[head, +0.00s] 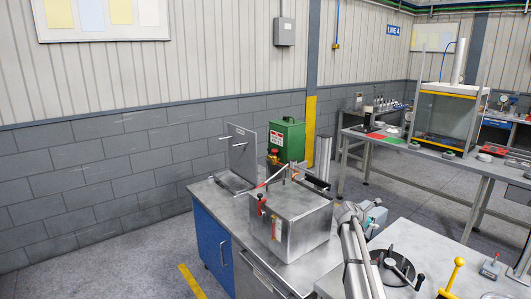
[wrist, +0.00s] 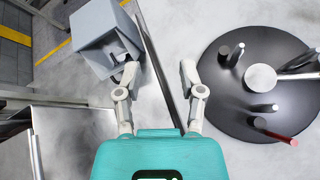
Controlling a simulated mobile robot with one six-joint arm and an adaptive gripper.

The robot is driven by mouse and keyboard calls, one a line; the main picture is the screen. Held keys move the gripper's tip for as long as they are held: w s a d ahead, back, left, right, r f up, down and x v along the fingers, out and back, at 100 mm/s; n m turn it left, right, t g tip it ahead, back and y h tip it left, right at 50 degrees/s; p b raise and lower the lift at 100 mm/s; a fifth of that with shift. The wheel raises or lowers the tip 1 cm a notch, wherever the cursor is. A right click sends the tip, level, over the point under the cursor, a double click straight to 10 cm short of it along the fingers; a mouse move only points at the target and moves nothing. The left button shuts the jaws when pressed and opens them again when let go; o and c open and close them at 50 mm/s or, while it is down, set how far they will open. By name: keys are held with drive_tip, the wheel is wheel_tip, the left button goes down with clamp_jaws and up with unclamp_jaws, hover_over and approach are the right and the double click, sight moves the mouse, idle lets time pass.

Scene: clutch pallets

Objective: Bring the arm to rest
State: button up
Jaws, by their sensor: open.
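My gripper (wrist: 159,70) is open in the wrist view, its two pale fingers spread apart with nothing between them. Its teal body fills the bottom middle of that view. In the head view my grey arm rises at the lower right, beside the steel box (head: 288,225); the fingertips cannot be made out there. A dark round plate (wrist: 232,110) with upright pegs and a red-tipped handle lies right of the fingers in the wrist view. A grey box-shaped thing (wrist: 92,22) is beyond the left finger.
The steel box stands on a metal-topped bench with a blue cabinet (head: 212,245). A green container (head: 290,140) is behind it. A light table (head: 425,242) at lower right carries a black round fixture and a yellow-knobbed lever (head: 452,275). The floor at left is clear.

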drive_tip(key=s+a+f+m+g+y, duration=0.1)
drive_tip(key=s+a+f+m, duration=0.1)
drive_tip(key=s, duration=0.4)
drive_tip(key=s+a+f+m+g+y, duration=0.1)
drive_tip(key=s+a+f+m+y, duration=0.1)
drive_tip(key=s+a+m, duration=0.3)
drive_tip(key=s+a+f+m+g+y+b, duration=0.1)
drive_tip(key=s+a+f+m+y, duration=0.1)
drive_tip(key=s+a+f+m, duration=0.2)
drive_tip(key=shift+s+a, duration=0.35)
drive_tip(key=shift+s, duration=0.35)
drive_tip(key=shift+s+a, duration=0.35)
drive_tip(key=shift+s, duration=0.35)
drive_tip(key=shift+s+a, duration=0.35)
drive_tip(key=shift+s, duration=0.35)
drive_tip(key=s+a+f+m+g+y, duration=0.1)
drive_tip(key=s+a+m+y, duration=0.1)
drive_tip(key=s+a+m, duration=0.2)
drive_tip(key=s+a+f+m+g+y+b, duration=0.1)
drive_tip(key=s+a+m, duration=0.4)
drive_tip(key=s, duration=0.8)
drive_tip(key=a+f+g+y, duration=0.1)
drive_tip(key=a+y, duration=0.1)
drive_tip(key=a, duration=0.1)
drive_tip(key=shift+d, duration=0.1)
drive_tip(key=shift+c, duration=0.2)
